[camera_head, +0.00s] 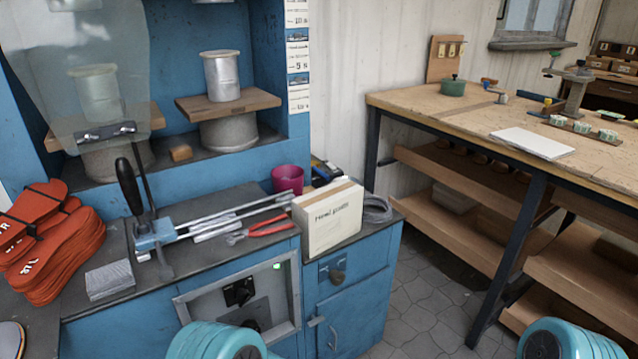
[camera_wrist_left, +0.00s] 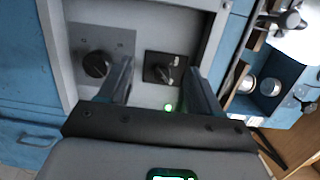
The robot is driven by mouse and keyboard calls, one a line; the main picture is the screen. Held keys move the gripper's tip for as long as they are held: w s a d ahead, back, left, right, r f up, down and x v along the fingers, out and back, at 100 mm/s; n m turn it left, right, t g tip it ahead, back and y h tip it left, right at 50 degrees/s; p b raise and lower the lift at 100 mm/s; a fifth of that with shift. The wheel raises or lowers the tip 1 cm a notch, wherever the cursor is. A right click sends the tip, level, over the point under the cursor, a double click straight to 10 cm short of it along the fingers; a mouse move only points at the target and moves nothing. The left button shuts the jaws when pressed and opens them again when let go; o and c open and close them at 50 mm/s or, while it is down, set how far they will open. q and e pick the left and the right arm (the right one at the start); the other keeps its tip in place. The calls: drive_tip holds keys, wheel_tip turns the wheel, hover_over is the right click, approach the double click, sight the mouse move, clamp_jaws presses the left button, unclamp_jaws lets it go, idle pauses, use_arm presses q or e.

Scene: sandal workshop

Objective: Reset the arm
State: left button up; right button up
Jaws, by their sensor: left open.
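My left gripper (camera_wrist_left: 160,78) shows in the wrist view with its two dark fingers apart and nothing between them. It points at a grey control panel (camera_wrist_left: 75,20) with a round black knob (camera_wrist_left: 96,63), a black rotary switch (camera_wrist_left: 160,68) and a lit green lamp (camera_wrist_left: 168,107). Whether the fingers touch the panel I cannot tell. In the head view the panel (camera_head: 190,309) is on the front of the blue cabinet. Two teal rounded parts of my arms show at the bottom edge; neither gripper is visible there.
The cabinet top holds red sandal soles (camera_head: 50,245), a black-handled lever tool (camera_head: 129,187), red pliers (camera_head: 260,230), a magenta cup (camera_head: 287,179) and a cream box (camera_head: 328,216). A wooden workbench (camera_head: 420,105) stands at right. Paved floor (camera_head: 425,290) lies free between.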

use_arm(q)
drive_tip(key=s+a+f+n+g+h, duration=0.1)
drive_tip(key=a+f+g+h, duration=0.1)
drive_tip(key=a+f, duration=0.5)
drive_tip(key=s+d+f+n+g+h, duration=0.55)
drive_tip(key=s+f+h, duration=0.35)
drive_tip(key=s+h, duration=0.25)
drive_tip(key=s+d+n+g+h, duration=0.3)
drive_tip(key=s+d+n+g, duration=0.25)
drive_tip(key=s, duration=0.55)
wheel_tip(320, 180, up, 14)
drive_tip(key=p, duration=1.4)
drive_tip(key=shift+w+t+p, duration=0.2)
drive_tip(key=shift+t+p, duration=0.1)
drive_tip(key=shift+p, duration=0.1)
drive_tip(key=shift+y, duration=0.25)
drive_tip(key=c, duration=0.4)
